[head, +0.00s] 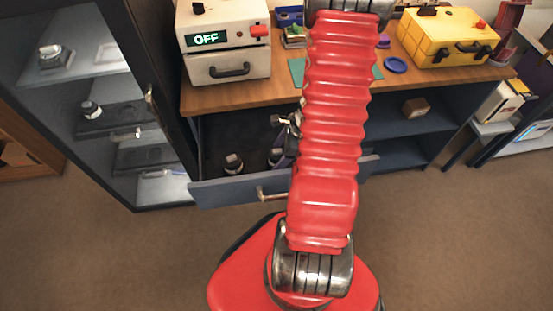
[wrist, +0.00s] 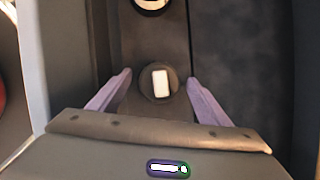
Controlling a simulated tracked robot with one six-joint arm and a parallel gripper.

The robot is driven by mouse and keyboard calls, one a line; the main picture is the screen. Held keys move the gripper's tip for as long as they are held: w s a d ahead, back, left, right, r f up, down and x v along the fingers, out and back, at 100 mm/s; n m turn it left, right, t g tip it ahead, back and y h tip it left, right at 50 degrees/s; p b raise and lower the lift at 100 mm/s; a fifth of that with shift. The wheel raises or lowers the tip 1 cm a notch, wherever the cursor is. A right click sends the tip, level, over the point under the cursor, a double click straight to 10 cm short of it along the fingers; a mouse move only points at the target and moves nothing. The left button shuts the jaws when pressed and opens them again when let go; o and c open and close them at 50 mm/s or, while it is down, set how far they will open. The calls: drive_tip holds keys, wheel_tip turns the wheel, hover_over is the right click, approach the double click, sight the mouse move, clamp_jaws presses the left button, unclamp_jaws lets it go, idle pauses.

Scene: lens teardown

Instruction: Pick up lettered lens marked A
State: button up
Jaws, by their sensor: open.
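My open gripper (wrist: 159,78) shows in the wrist view with its two purple fingers spread. A dark round lens with a blank-looking white label (wrist: 160,83) lies between the fingertips, with a gap on each side; I can read no letter on it. A second round piece with a pale top (wrist: 152,4) is cut off at the top edge. In the head view, one lens (head: 233,163) stands in the open drawer (head: 235,192), and another (head: 275,157) stands beside my gripper, which is partly hidden behind my red arm. No letter is readable there either.
A glass-door cabinet (head: 150,100) with more lenses on its shelves stands left of the drawer. The workbench (head: 205,99) above holds a white device reading OFF (head: 225,40), a yellow case (head: 447,38) and a blue dish (head: 395,65). The drawer's walls are close to my gripper.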

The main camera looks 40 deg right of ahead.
drive_tip(key=c, duration=1.1)
wheel_tip(320, 180, up, 18)
idle(0.9)
idle(0.5)
